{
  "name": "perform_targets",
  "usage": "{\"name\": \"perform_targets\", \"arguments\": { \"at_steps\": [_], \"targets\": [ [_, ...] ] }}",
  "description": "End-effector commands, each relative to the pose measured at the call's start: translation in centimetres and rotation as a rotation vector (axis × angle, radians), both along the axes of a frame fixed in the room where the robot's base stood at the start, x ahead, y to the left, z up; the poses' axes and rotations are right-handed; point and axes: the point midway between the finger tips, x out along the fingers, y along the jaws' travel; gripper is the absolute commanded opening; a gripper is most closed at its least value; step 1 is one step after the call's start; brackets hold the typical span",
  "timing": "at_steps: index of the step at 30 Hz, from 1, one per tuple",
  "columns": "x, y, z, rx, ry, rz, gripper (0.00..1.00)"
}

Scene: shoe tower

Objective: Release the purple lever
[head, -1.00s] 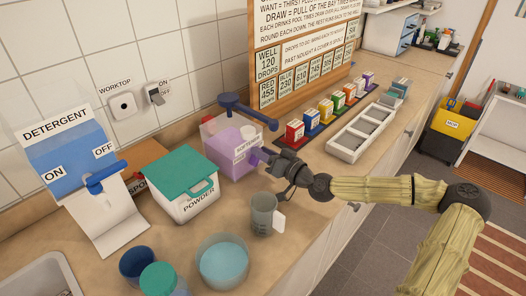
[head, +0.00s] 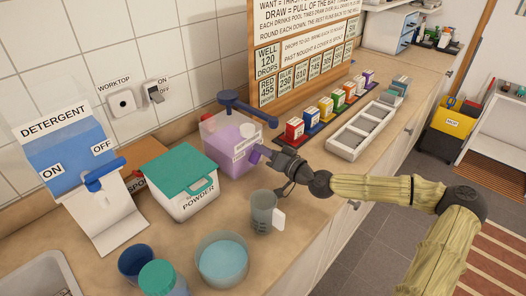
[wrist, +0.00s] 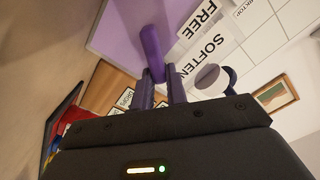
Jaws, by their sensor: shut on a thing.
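The purple lever (head: 255,157) sits low on the front of the softener dispenser (head: 222,157), a clear box with lilac liquid inside. In the wrist view the lever (wrist: 152,48) runs down between my two fingertips. My gripper (head: 268,154) is shut on the lever's end at the dispenser's right side; in the wrist view its fingers (wrist: 161,82) are on either side of it. Part of the lever is hidden by the fingers in the head view.
A clear measuring jug (head: 263,212) stands on the worktop just below my gripper. A white powder box with a green lid (head: 180,172) is to the left. Several coloured small boxes (head: 325,108) and a white tray (head: 361,131) are to the right.

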Motion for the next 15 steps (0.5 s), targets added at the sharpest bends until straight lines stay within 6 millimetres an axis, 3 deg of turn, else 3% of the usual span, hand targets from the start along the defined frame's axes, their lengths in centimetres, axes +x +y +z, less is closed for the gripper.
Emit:
{"name": "perform_targets", "arguments": {
  "at_steps": [9,10,12,13,15],
  "targets": [
    [0.11,-0.23,-0.21,0.023,0.027,-0.002,0.00],
    [0.11,-0.25,-0.22,0.022,0.026,-0.002,0.17],
    [0.11,-0.26,-0.21,0.022,0.026,-0.002,0.30],
    [0.11,-0.27,-0.21,0.022,0.026,-0.003,0.36],
    [0.12,-0.26,-0.19,0.022,0.025,-0.002,0.36]
  ]
}}
